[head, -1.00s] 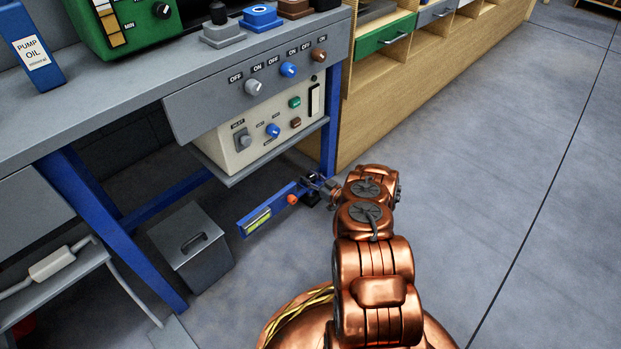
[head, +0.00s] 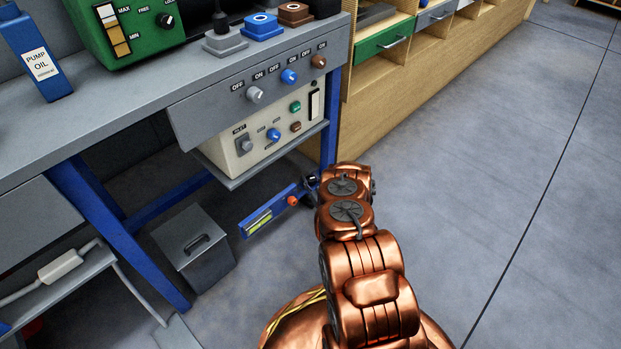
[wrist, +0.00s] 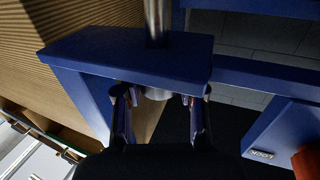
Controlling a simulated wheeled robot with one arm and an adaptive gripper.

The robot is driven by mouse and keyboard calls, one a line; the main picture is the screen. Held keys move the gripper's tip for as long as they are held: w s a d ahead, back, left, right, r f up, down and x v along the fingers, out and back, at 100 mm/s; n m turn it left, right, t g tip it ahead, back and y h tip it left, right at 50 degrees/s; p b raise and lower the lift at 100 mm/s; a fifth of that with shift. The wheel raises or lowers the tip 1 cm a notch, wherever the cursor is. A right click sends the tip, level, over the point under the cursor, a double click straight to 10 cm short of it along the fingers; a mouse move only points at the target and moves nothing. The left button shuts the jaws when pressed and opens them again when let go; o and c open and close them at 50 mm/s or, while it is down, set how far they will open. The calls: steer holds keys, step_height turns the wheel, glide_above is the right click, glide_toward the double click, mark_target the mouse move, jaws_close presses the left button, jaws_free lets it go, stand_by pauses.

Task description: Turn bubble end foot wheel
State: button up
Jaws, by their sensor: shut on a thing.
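In the wrist view, the two dark fingers of my gripper (wrist: 159,105) stand on either side of a small pale piece, which looks like the foot wheel (wrist: 157,93). They are shut on it, just by a blue plate (wrist: 120,52) with a metal rod rising from it. Most of the wheel is hidden by the plate and fingers. In the head view, my arm's end covers most of the gripper and the foot of the bench leg. A blue bar with a yellow-green bubble vial (head: 259,222) and an orange knob (head: 292,200) lies low beside it.
A grey lidded bin (head: 195,245) stands on the floor to the left. Above are the bench's knob panel (head: 265,85) and a cream control box (head: 255,145). A wooden cabinet (head: 440,70) stands right of the leg. The floor at right is clear.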

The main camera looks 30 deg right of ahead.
mark_target(311, 178)
steer(key=m+h+b, duration=0.2)
steer(key=g+h+b, duration=0.1)
steer(key=h, duration=0.1)
steer(key=shift+w+a+f+m, duration=0.1)
steer(key=shift+a+f+m, duration=0.15)
steer(key=shift+m, duration=0.15)
steer(key=shift+d+r+m+g+h+b, duration=0.15)
steer(key=shift+m+g+h+b, duration=0.45)
steer(key=shift+h+b, duration=0.5)
steer(key=shift+m+h+b, duration=0.35)
steer(key=shift+m+h, duration=0.15)
steer(key=shift+h, duration=0.1)
steer(key=shift+d+r+g, duration=0.1)
steer(key=shift+r+g, duration=0.05)
steer(key=shift+g, duration=0.15)
steer(key=o, duration=1.2)
steer(key=shift+c, duration=0.2)
steer(key=shift+r, duration=4.95)
